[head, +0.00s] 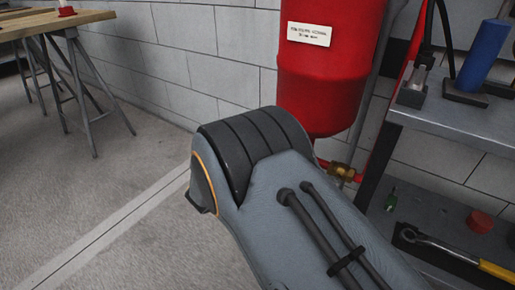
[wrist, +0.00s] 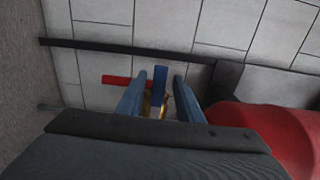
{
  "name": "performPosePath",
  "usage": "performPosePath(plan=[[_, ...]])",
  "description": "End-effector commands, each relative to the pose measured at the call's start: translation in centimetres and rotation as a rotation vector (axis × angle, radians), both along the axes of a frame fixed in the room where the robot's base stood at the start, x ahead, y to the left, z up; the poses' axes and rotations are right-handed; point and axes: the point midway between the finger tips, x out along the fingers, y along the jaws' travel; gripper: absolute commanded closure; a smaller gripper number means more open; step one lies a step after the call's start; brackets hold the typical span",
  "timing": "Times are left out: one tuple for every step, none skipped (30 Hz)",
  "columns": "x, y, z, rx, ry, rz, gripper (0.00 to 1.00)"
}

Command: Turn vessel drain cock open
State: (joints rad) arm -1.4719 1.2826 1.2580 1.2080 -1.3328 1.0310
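The red vessel (head: 330,75) hangs by the wall and carries a white label. A brass cock (head: 341,172) shows low beside it on a red pipe, partly behind my arm. In the wrist view the cock has a blue lever (wrist: 160,88), with a little brass body (wrist: 147,108) showing below and a red pipe stub (wrist: 116,80) to the left. My gripper (wrist: 159,75) is open, one finger on each side of the blue lever, with narrow gaps visible. My gripper is hidden in the head view. The vessel (wrist: 275,130) also fills the right of the wrist view.
A grey shelf unit (head: 450,130) stands to the right, with a blue cylinder (head: 482,55) on top. A wrench with a yellow handle (head: 455,255) and a red cap (head: 479,222) lie lower. A wooden trestle table (head: 60,22) stands far left. Floor at left is clear.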

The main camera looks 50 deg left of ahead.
Motion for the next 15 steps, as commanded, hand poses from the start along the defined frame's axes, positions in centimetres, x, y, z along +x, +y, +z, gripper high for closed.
performPosePath(plan=[[0.1, 0.0, 0.0, -0.001, 0.0, -0.001, 0.66], [0.1, 0.0, 0.0, -0.001, 0.0, -0.001, 0.66], [0.1, 0.0, 0.0, -0.001, 0.0, -0.001, 0.66], [0.1, 0.0, 0.0, -0.001, 0.0, -0.001, 0.66], [0.1, 0.0, 0.0, -0.001, 0.0, -0.001, 0.66], [0.1, 0.0, 0.0, -0.002, -0.001, -0.001, 0.66], [0.1, -0.1, -0.1, -0.002, -0.001, -0.001, 0.66], [0.0, 0.0, -0.1, -0.002, -0.001, -0.001, 0.66], [0.0, -0.1, -0.1, -0.002, 0.0, 0.0, 0.66], [-0.1, -0.1, 0.0, -0.002, 0.0, 0.0, 0.66], [-0.3, -0.1, 0.0, -0.002, 0.0, 0.0, 0.66], [-0.5, -0.2, 0.0, -0.002, 0.0, 0.0, 0.66], [-0.8, -0.3, 0.0, -0.002, 0.0, 0.001, 0.66], [-1.1, -0.3, 0.0, -0.002, 0.0, 0.001, 0.66], [-1.5, -0.5, 0.0, -0.003, 0.0, 0.002, 0.66]])
